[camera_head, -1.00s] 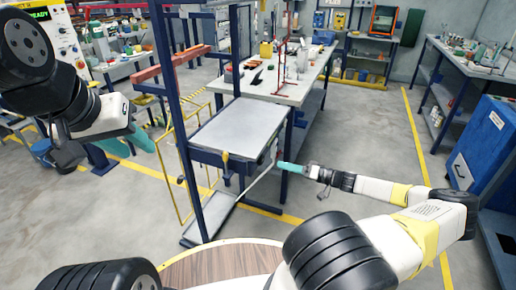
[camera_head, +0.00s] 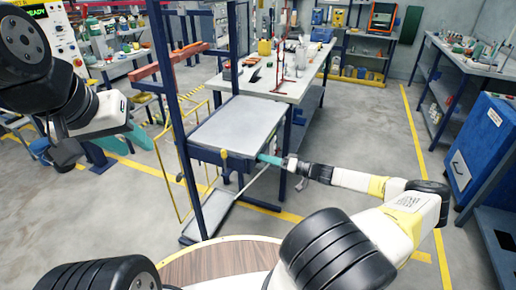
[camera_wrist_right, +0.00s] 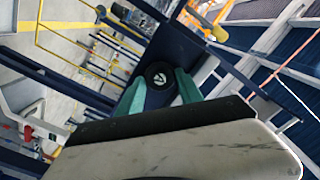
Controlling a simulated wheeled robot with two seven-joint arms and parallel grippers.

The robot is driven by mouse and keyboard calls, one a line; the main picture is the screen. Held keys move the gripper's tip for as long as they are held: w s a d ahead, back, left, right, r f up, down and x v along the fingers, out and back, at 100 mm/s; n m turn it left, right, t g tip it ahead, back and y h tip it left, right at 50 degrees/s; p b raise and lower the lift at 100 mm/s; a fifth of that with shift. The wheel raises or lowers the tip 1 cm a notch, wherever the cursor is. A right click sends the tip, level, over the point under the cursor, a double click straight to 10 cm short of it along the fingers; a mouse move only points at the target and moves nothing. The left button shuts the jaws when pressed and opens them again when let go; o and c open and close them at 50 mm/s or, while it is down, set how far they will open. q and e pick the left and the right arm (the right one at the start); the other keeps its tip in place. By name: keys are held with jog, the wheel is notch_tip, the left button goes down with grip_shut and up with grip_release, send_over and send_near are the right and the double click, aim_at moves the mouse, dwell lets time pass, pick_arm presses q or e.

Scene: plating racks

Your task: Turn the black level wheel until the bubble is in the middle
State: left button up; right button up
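The black level wheel (camera_wrist_right: 158,75) shows in the right wrist view as a round dark knob with a pale mark, on a dark blue frame part. The teal fingers of my right gripper (camera_wrist_right: 160,86) stand apart on either side of it; I cannot tell whether they touch it. In the head view my right gripper (camera_head: 266,159) is at the front right corner of the grey-topped rack (camera_head: 235,125), and the wheel is hidden there. I cannot make out the bubble. My left gripper (camera_head: 138,136) hangs at the left, away from the rack; its opening is unclear.
A yellow part (camera_head: 224,154) sits on the rack's front edge, left of my right gripper. Blue uprights (camera_head: 183,130) rise at the rack's left. A cluttered workbench (camera_head: 295,88) stands behind. The floor to the right is open up to a blue cabinet (camera_head: 485,140).

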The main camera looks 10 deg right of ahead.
jog(key=c, duration=0.7)
jog(key=shift+c, duration=0.2)
jog(key=shift+m, duration=0.3)
jog(key=m, duration=1.9)
jog(key=shift+f, duration=0.1)
jog(key=o, duration=1.1)
